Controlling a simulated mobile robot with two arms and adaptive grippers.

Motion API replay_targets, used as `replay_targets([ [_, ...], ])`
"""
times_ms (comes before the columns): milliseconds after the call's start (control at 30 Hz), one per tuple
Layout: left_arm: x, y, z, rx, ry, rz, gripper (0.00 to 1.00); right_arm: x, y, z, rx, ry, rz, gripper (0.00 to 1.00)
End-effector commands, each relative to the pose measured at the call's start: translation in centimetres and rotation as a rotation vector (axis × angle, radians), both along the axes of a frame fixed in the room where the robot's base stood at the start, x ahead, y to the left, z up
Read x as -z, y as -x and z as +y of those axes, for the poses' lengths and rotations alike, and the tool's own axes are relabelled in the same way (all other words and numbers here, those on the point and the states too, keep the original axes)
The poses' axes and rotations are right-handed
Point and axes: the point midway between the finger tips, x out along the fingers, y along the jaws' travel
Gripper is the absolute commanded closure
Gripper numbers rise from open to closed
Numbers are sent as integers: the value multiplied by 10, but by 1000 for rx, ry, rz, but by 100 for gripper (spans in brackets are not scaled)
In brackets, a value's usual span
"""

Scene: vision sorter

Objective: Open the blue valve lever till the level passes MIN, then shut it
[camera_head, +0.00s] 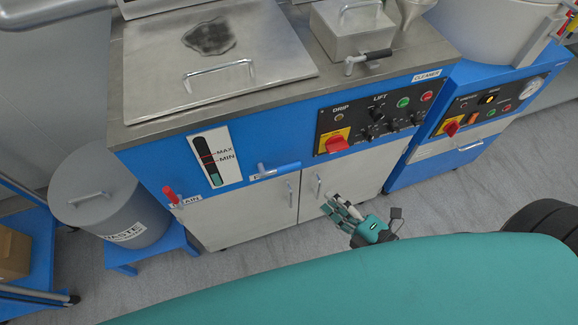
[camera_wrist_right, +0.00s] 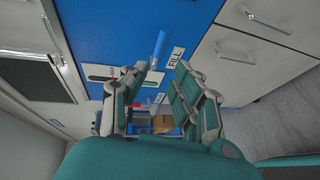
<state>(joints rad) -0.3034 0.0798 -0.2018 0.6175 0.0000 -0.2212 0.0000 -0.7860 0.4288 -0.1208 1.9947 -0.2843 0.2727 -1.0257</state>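The blue valve lever (camera_head: 282,168) lies roughly horizontal on the blue front panel, partly covering its label. In the right wrist view the blue lever (camera_wrist_right: 158,45) is beyond my fingertips, apart from them, beside a FILL label (camera_wrist_right: 176,58). The level gauge (camera_head: 214,160) left of it has MAX and MIN marks; its green column shows in the lower part, with its top seemingly a little below MIN. My right gripper (camera_head: 335,205) is open and empty, in front of the cabinet doors, right of and below the lever. It also shows in the wrist view (camera_wrist_right: 163,72). My left gripper is not in view.
A red drain lever (camera_head: 171,195) is at the panel's left end. Cabinet doors with handles (camera_head: 291,194) lie below the panel. A control panel (camera_head: 375,115) with red switch and knobs is to the right. A grey waste bin (camera_head: 110,200) stands at left.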

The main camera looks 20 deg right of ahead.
Motion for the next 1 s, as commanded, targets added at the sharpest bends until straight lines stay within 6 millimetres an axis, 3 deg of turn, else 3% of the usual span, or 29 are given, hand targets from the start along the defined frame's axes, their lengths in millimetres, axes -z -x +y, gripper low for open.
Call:
replay_targets([
  [200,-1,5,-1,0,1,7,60,6,-43,19,0,-2,-5,72],
  [600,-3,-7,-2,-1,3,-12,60,22,-117,53,3,-3,-1,72],
  [800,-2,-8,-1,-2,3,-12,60,27,-136,62,2,-2,1,72],
  [1000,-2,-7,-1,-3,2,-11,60,29,-141,65,2,-2,2,72],
])
